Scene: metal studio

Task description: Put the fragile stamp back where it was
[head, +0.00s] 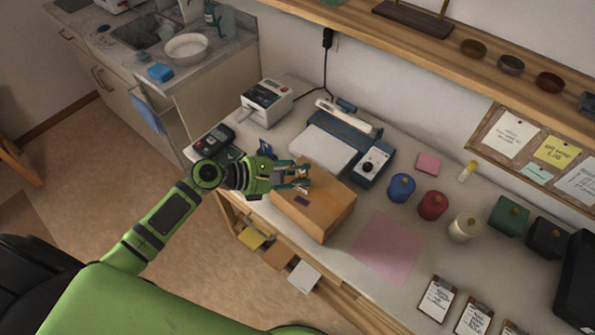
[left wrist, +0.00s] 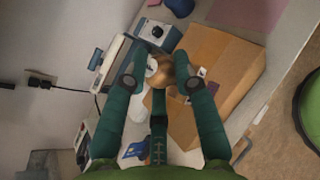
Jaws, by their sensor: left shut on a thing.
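My left gripper (head: 300,178) is above the cardboard box (head: 318,215) on the workbench, with its fingers closed around a small brown wooden-looking thing, probably the stamp. In the left wrist view, this stamp (left wrist: 166,75) shows as a rounded brown shape between the two fingertips of the gripper (left wrist: 160,78). The fingers hide part of it, and no marking on it can be read. The box lies under and beside the fingers in that view (left wrist: 220,60). I cannot tell whether the stamp touches the box. My right gripper is not in view.
A blue-and-white device (head: 335,145) stands behind the box, and a label printer (head: 266,100) at the back left. Blue (head: 401,187), red (head: 432,205) and cream (head: 465,227) pots stand to the right. A pink sheet (head: 387,248) lies flat right of the box.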

